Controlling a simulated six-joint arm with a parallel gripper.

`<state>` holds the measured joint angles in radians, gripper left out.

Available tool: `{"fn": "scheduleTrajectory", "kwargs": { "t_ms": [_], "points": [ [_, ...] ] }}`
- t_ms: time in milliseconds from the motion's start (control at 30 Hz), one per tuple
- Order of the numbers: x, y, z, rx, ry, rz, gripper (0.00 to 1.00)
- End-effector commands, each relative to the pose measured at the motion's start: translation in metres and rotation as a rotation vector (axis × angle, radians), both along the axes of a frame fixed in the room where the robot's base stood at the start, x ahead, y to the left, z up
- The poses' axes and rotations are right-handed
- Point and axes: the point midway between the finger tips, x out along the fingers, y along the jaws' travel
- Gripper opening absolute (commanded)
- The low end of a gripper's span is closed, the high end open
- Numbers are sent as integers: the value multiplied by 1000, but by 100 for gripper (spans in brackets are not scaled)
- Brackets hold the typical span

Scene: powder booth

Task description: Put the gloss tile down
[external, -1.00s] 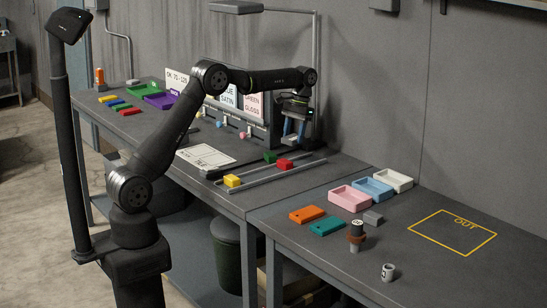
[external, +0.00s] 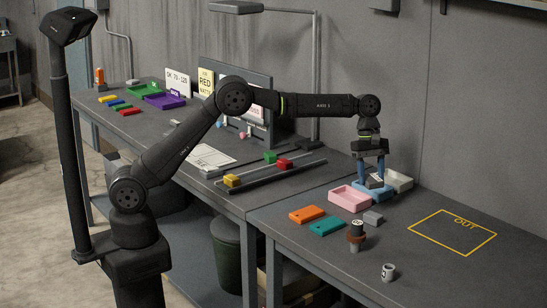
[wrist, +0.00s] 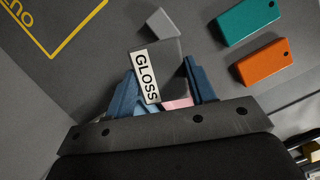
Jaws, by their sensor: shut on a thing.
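My gripper (external: 374,172) is shut on the gloss tile (external: 376,181), a dark grey block with a white label. In the wrist view the tile (wrist: 172,66) sits between the blue fingers, and its label reads GLOSS. In the external view my gripper is over the blue tray (external: 372,196), between the pink tray (external: 349,199) and the white tray (external: 400,181). I cannot tell whether the tile touches the blue tray. The fingers and tile hide part of that tray.
An orange tag (external: 307,214), a teal tag (external: 327,226), a grey block (external: 373,217), a stamp-like tool (external: 356,236) and a small white cup (external: 388,272) stand nearby. The yellow OUT outline (external: 452,233) is empty. Rails with coloured blocks (external: 284,163) lie left.

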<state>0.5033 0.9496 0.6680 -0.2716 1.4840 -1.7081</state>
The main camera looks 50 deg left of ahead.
Motion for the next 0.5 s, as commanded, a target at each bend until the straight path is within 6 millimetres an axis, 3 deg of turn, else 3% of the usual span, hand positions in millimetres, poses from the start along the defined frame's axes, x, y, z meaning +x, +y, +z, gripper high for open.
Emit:
{"fn": "scheduleTrajectory", "kwargs": {
  "t_ms": [100, 500],
  "points": [
    [-24, -49, 0, 0, -1, 111, 27],
    [-115, -189, 3, -1, -1, 499, 27]
  ]
}}
